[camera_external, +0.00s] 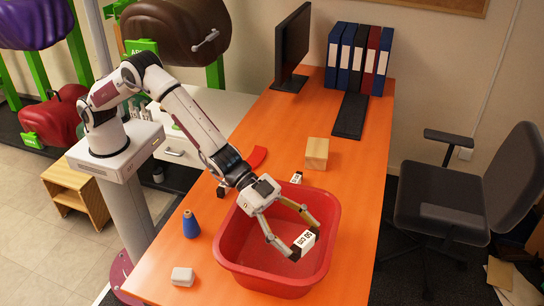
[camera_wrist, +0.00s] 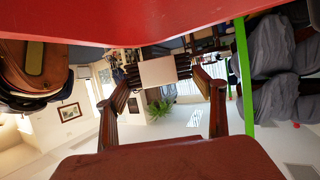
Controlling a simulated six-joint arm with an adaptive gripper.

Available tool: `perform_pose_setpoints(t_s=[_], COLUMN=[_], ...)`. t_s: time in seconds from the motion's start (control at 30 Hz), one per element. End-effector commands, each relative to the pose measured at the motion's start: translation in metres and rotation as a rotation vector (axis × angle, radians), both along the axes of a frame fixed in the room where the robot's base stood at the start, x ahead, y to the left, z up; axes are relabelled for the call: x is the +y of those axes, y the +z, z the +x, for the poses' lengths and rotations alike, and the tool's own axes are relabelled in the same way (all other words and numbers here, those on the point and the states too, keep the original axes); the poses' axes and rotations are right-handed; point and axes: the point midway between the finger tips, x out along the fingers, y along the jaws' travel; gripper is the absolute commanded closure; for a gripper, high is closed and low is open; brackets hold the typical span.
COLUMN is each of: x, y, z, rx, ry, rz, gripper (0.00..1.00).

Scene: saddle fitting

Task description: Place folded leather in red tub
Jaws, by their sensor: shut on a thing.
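The red tub (camera_external: 238,245) stands on the orange table near its front end. My gripper (camera_external: 303,240) reaches over the tub with its fingers pointing down to the right. It is shut on a small white block with black lettering (camera_external: 304,243), which appears within the tub's outline near its right wall; its height above the floor is unclear. In the wrist view the pale block (camera_wrist: 158,72) sits between both fingertips. No thing is clearly folded leather; a flat red piece (camera_external: 257,156) lies on the table behind my arm, partly hidden, its material unclear.
A blue cone-shaped spool (camera_external: 191,224) and a white block (camera_external: 182,277) stand left of the tub. A wooden block (camera_external: 316,153) and a small lettered white piece (camera_external: 296,177) are behind it. A monitor, keyboard and binders (camera_external: 358,60) fill the far end.

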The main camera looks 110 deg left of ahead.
Motion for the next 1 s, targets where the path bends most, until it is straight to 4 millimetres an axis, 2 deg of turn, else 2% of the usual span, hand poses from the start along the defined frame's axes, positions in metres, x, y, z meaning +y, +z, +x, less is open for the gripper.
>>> perform_pose_setpoints(t_s=[0.47, 0.63, 0.83, 1.0], x=[0.0, 0.0, 0.0, 0.0], y=[-0.005, -0.021, -0.049, -0.062], z=[0.0, 0.0, 0.0, 0.0], rx=[-0.001, 0.0, 0.001, -0.002], ry=[0.0, 0.0, 0.0, 0.0], rz=[0.0, 0.0, 0.0, 0.0], gripper=[0.56, 0.56, 0.56, 0.56])
